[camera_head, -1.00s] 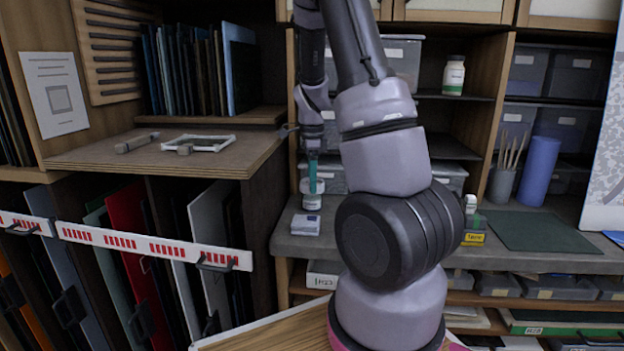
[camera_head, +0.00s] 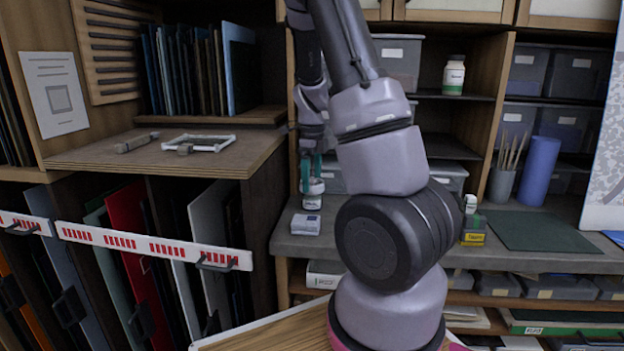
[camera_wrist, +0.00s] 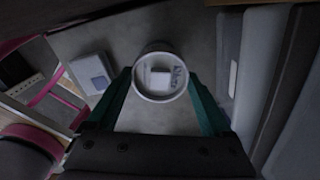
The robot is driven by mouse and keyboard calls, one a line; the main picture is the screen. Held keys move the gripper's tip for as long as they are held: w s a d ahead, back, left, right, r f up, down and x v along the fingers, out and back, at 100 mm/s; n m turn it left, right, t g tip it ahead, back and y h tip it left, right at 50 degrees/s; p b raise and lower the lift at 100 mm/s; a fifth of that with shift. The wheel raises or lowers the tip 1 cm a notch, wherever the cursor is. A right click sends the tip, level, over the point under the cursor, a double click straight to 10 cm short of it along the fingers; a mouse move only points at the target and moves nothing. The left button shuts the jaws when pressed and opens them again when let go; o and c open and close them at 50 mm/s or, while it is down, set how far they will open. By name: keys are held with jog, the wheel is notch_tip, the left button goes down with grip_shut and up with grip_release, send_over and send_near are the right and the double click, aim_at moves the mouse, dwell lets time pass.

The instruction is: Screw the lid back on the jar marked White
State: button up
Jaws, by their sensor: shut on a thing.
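The small white jar (camera_head: 312,201) stands upright on the grey worktop below my gripper (camera_head: 312,171). The writing on the jar is too small to read.
A small pale box (camera_head: 306,224) lies on the worktop close in front of the jar. A green mat (camera_head: 538,231) and a yellow-labelled block (camera_head: 473,238) are farther right. Grey bins (camera_wrist: 228,60) stand close at right in the wrist view.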

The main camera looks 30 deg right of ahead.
jog(key=m, duration=0.5)
jog(key=shift+m, duration=0.4)
jog(key=o, duration=1)
jog(key=shift+o, duration=0.2)
jog(key=shift+r, duration=2.95)
jog(key=s+a+r+n+t, duration=0.2)
jog(key=s+a+r+n, duration=0.2)
jog(key=n, duration=0.6)
jog(key=s+a+r+n+t+y, duration=0.1)
jog(key=s+a+r+n+t, duration=0.1)
jog(key=s+a+r+n, duration=0.3)
jog(key=s+a+r+n+t+y, duration=0.1)
jog(key=s+a+r+n+t, duration=0.2)
jog(key=s+r+n, duration=0.6)
jog(key=s+a+n, duration=0.1)
jog(key=n, duration=0.5)
jog(key=shift+s+a, duration=0.2)
jog(key=shift+s, duration=0.15)
